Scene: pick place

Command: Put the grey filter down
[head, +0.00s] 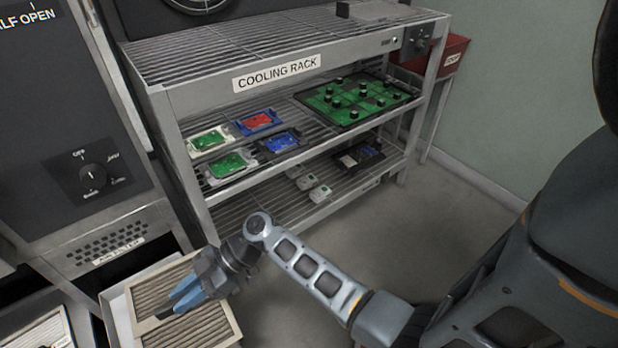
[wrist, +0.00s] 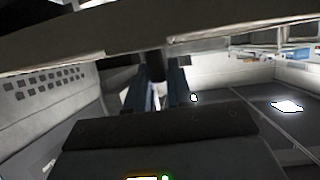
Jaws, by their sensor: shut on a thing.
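The grey filter (head: 158,287), a pleated grey-brown panel with a pale frame, is at the lower left of the head view. Its pleats show on both sides of my gripper (head: 182,298). My gripper's blue fingers are shut on it, and they hide its middle. In the wrist view the fingers (wrist: 155,85) reach up to a pale slab across the top, which looks like the filter (wrist: 110,38) seen from close up. The filter is over or in a white open-topped box (head: 118,318); I cannot tell whether it touches the bottom.
A cooling rack (head: 215,85) with circuit boards on its shelves stands behind the arm. A dark machine panel with a knob (head: 93,177) is at the left. Another pale-framed tray (head: 45,332) lies at bottom left. A red bin (head: 447,55) stands at back right. The floor (head: 400,225) is clear.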

